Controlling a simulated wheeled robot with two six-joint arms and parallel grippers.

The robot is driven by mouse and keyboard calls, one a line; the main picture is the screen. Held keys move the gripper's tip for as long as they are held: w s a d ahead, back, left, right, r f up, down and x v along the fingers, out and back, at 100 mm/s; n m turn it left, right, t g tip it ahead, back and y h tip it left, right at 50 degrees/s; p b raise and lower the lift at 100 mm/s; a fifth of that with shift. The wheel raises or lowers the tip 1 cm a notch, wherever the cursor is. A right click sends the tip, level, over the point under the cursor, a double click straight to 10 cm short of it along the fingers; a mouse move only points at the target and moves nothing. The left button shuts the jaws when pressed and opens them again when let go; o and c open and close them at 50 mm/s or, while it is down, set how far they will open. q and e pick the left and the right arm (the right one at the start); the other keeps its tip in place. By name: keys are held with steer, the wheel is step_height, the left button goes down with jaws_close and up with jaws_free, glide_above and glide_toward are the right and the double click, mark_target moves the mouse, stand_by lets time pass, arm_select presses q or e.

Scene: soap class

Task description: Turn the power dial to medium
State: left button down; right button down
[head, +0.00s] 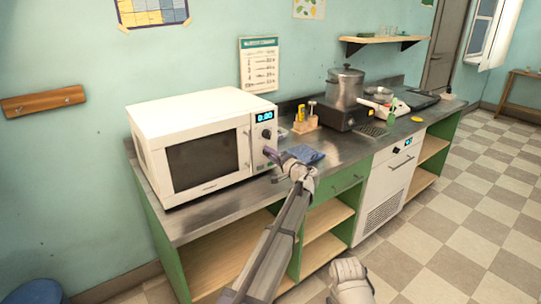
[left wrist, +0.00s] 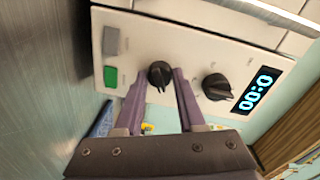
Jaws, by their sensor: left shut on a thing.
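The white microwave (head: 205,143) stands on the counter with a lit display (head: 264,115) reading zeros. Its right-hand panel has two black dials. The upper dial (head: 266,134) is next to the display and also shows in the left wrist view (left wrist: 217,87). The lower dial (left wrist: 158,75) is between the purple fingers of my left gripper (left wrist: 159,72), which is shut on it. In the head view my left gripper (head: 271,154) covers the lower dial. I cannot read dial labels or the lower dial's setting. My right gripper's fingers are not seen.
A green button (left wrist: 110,76) and a grey button (left wrist: 111,42) sit beyond the lower dial. A blue cloth (head: 304,154) lies on the counter (head: 205,221) right of the microwave. A pot (head: 345,87) on a burner stands further right.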

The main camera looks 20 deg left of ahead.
arm_select(q)
steer(key=shift+m, duration=0.6)
stand_by(0.3)
steer(key=c, duration=0.5)
jaws_free()
steer(key=shift+d, duration=0.1)
steer(key=v, duration=0.7)
steer(key=shift+s+d, duration=0.2)
steer(key=shift+d, duration=0.05)
